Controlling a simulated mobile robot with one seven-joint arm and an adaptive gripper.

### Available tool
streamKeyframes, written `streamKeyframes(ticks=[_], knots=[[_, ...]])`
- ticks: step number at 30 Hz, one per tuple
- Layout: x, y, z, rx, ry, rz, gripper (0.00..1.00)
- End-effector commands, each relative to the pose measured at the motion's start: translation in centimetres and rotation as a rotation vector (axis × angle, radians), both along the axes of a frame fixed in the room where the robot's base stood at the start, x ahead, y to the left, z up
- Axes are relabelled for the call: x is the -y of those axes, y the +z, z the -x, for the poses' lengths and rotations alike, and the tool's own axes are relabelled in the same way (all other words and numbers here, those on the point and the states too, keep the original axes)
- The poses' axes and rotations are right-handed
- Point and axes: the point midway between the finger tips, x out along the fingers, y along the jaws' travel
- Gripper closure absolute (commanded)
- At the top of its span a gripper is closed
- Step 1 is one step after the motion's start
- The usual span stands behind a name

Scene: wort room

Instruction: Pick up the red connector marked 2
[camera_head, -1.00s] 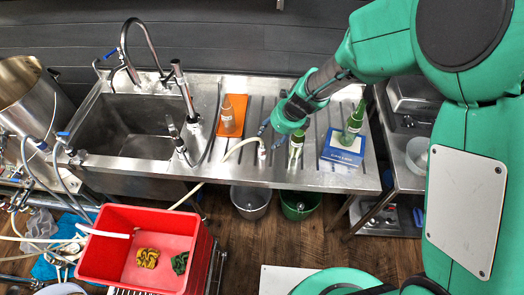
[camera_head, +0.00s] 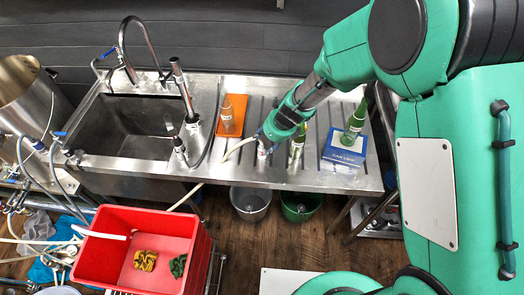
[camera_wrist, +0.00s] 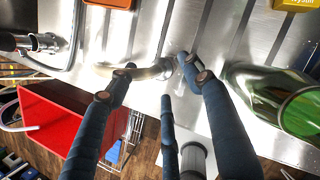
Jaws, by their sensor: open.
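My gripper (camera_head: 266,137) is open, low over the front part of the steel drainboard. In the wrist view its dark jointed fingers (camera_wrist: 158,75) are spread apart. A pale hose (camera_head: 236,150) runs up over the counter edge and ends by my gripper. In the wrist view the hose end (camera_wrist: 150,71) lies across the space between the fingertips; I cannot tell whether they touch it. A red connector with a readable 2 cannot be made out; the part at the hose end is small, and my gripper partly covers it in the head view.
Another green bottle (camera_head: 354,122) stands on a blue-white box (camera_head: 344,150). An orange tray (camera_head: 238,104) lies behind left. A red crate (camera_head: 118,216) is below left, and buckets stand under the counter.

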Motion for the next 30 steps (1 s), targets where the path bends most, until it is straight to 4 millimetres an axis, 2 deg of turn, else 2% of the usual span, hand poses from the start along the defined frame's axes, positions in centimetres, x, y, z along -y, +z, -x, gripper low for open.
streamKeyframes(ticks=[5,15,30], knots=[[-0.2,-1.1,-0.1,-0.001,0.000,0.000,0.49],[-1.4,-4.5,-0.8,0.000,0.002,0.000,0.49],[-1.5,-4.8,-1.0,0.000,0.000,0.000,0.49]])
